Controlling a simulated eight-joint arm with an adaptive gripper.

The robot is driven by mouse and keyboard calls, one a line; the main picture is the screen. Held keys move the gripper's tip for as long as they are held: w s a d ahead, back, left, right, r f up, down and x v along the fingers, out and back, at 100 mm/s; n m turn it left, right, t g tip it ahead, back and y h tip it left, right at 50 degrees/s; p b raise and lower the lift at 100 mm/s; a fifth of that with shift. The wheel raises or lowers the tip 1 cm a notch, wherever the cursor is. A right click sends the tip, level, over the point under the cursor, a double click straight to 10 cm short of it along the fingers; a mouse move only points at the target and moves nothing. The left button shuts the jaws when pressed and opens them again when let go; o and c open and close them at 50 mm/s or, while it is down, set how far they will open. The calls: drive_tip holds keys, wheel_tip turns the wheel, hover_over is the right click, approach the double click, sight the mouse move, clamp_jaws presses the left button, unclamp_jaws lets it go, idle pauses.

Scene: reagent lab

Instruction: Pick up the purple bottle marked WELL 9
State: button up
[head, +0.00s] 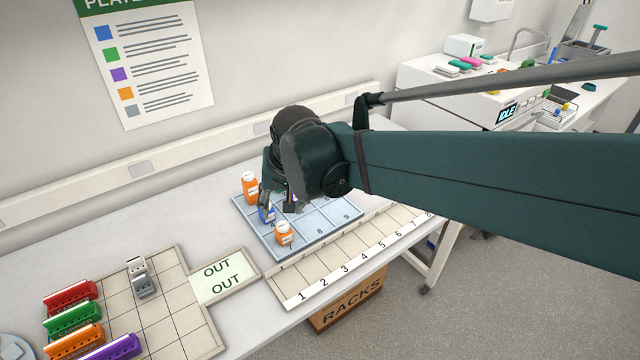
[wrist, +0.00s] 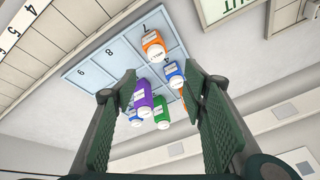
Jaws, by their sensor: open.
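The purple bottle (wrist: 141,100) stands on the blue numbered tray (wrist: 97,68). In the wrist view it shows between my open fingers, nearer the left one, with its white cap toward the camera. Any WELL 9 marking is too small to read. My gripper (wrist: 160,92) is open with nothing between its pads in contact. In the head view my gripper (head: 280,203) is over the back part of the tray (head: 318,212), and my arm hides the purple bottle there or nearly all of it.
A green bottle (wrist: 161,112) stands close beside the purple one. Tray cells 8 and 9 look bare. A numbered rack strip (head: 350,262) runs along the front.

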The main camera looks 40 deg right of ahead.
drive_tip(key=w+d+f+m+g+p, duration=0.1)
drive_tip(key=w+d+m+p, duration=0.2)
drive_tip(key=d, duration=0.3)
drive_tip(key=w+d+f+m+g+p, duration=0.2)
drive_tip(key=w+d+m+p, duration=0.2)
drive_tip(key=w+d+p, duration=0.1)
drive_tip(key=w+d+f+m+g+p, duration=0.1)
drive_tip(key=w+d+m+p, duration=0.3)
drive_tip(key=d, duration=0.5)
drive_tip(key=shift+w+d+f+y+p, duration=0.2)
drive_tip(key=shift+w+y+p, duration=0.3)
drive_tip(key=shift+p, duration=0.5)
drive_tip(key=shift+w+d+f+m+g+p, duration=0.2)
drive_tip(key=shift+d+f+m+g+p, duration=0.15)
drive_tip(key=shift+d+f, duration=0.3)
drive_tip(key=shift+f, duration=0.2)
drive_tip(key=shift+f, duration=1.1)
drive_tip(key=shift+f, duration=0.15)
drive_tip(key=shift+f, duration=2.5)
drive_tip(key=c, duration=1)
